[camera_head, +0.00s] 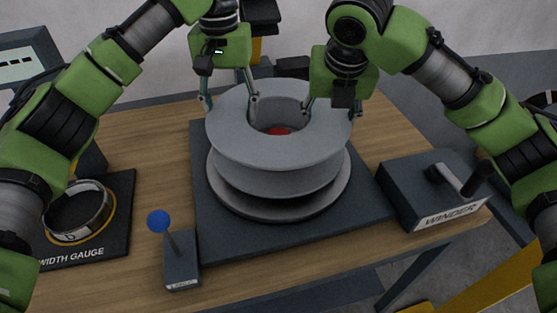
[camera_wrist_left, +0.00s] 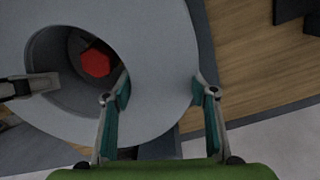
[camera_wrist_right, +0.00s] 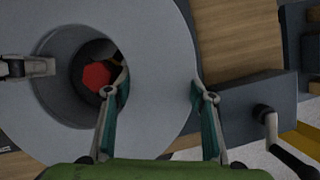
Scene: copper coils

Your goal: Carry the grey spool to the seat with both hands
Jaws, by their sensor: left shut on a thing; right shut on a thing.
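The grey spool (camera_head: 275,181) is level above a round grey disc (camera_head: 240,209) on a dark square plate (camera_head: 300,237). I cannot tell if spool and disc touch. My left gripper (camera_head: 229,103) is shut on the left side of the spool's upper ring, one finger in the centre hole and one outside. My right gripper (camera_head: 332,104) is shut on the right side in the same way. Both wrist views show the ring (camera_wrist_left: 165,40) (camera_wrist_right: 160,40) between the fingers. A red piece (camera_head: 278,131) shows down inside the hole; it also appears in the left wrist view (camera_wrist_left: 96,63).
A winder box with a crank (camera_head: 425,190) stands close on the right of the plate. A blue-knobbed lever (camera_head: 159,221) stands at the front left. A width gauge with a ring (camera_head: 80,215) lies further left. Bare wood shows along the table's front.

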